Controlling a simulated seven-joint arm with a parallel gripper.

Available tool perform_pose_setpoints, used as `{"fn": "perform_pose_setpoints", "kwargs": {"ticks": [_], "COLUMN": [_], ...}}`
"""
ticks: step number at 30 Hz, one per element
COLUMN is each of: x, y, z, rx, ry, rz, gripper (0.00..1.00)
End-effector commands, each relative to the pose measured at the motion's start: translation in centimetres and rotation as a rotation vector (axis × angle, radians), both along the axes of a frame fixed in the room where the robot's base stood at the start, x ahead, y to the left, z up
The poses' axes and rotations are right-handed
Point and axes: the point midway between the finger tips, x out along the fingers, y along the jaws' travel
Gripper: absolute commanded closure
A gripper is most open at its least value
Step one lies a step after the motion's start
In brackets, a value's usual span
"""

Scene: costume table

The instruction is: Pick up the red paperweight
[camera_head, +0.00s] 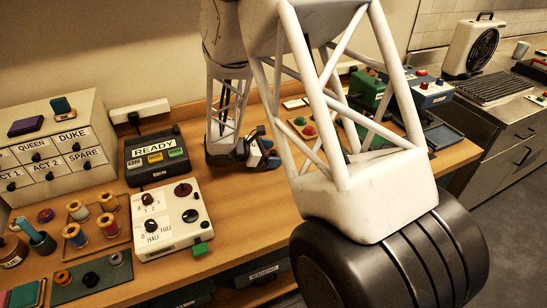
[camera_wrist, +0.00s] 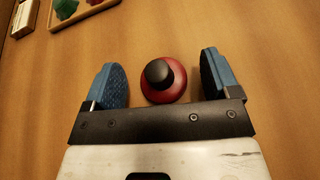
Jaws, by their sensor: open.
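A round red paperweight (camera_wrist: 150,92) with a black knob on top stands on the wooden table in the wrist view. My gripper (camera_wrist: 160,78) is open, with one blue-padded finger on each side of the paperweight. A gap of bare wood shows between each finger and the red base, so neither finger touches it. In the head view my gripper (camera_head: 266,152) is low over the table. I cannot make out the paperweight there; the gripper seems to hide it.
A READY box (camera_head: 158,155) and a white dial box (camera_head: 168,220) stand left of my gripper. Green and blue boxes (camera_head: 430,93) stand to the right. Wood around the paperweight is clear.

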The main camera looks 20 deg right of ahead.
Motion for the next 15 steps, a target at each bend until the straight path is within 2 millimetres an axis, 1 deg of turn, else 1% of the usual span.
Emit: {"fn": "perform_pose_setpoints", "kwargs": {"ticks": [4,5,15], "x": [0.0,0.0,0.0], "y": [0.01,0.01,0.01], "z": [0.01,0.01,0.01], "rx": [0.0,0.0,0.0], "ry": [0.0,0.0,0.0], "rz": [0.0,0.0,0.0], "gripper": [0.18,0.2,0.72]}}
